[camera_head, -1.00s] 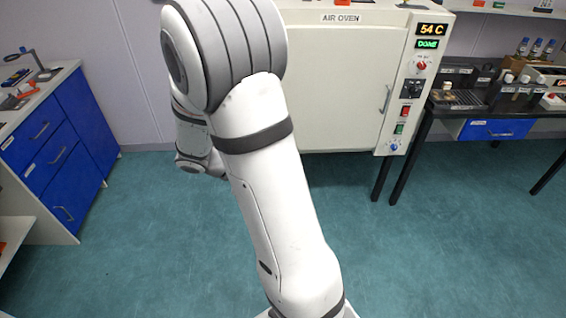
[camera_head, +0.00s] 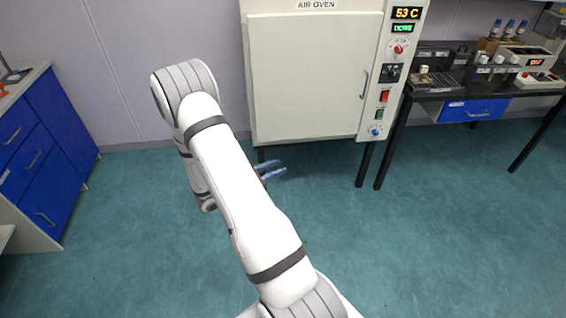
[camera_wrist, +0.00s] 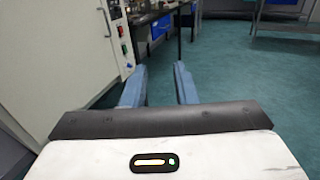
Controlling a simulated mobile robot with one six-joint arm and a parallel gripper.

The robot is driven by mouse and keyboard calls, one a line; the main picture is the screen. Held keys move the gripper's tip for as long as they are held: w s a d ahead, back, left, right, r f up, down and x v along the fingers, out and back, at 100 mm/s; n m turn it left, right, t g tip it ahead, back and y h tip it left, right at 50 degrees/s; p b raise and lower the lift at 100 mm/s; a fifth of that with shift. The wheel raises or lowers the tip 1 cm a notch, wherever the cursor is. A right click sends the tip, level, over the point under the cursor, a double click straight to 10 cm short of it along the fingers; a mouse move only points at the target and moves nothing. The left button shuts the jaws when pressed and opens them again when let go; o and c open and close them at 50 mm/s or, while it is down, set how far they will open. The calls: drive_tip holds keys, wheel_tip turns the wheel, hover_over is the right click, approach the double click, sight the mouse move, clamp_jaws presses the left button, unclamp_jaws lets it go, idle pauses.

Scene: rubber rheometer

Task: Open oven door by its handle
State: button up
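The air oven (camera_head: 310,75) is a large cream box on dark legs, with its front door shut. A thin vertical handle (camera_head: 365,84) is on the right side of the door. In the wrist view the oven (camera_wrist: 60,50) stands at the left, and its handle (camera_wrist: 106,20) shows near the top. My gripper (camera_head: 275,170) is low in front of the oven, below and left of the handle, and apart from it. In the wrist view its two blue-grey fingers (camera_wrist: 160,80) are spread apart with nothing between them.
Blue drawer cabinets (camera_head: 45,150) stand at the left. A dark bench (camera_head: 470,92) with bottles and instruments stands right of the oven. The oven's right-hand panel (camera_head: 392,70) carries displays, knobs and switches. The teal floor (camera_head: 420,240) in front is clear.

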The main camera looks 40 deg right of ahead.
drive_tip(key=d, duration=0.2)
drive_tip(key=shift+s+d, duration=0.25)
drive_tip(key=shift+d, duration=0.1)
drive_tip(key=shift+c, duration=0.6)
clamp_jaws()
drive_tip(key=shift+c, duration=2.2)
unclamp_jaws()
drive_tip(key=o, duration=0.6)
drive_tip(key=shift+c, duration=0.2)
drive_tip(key=w+a+b, duration=0.1)
drive_tip(key=a, duration=0.6)
drive_tip(key=shift+a, duration=0.4)
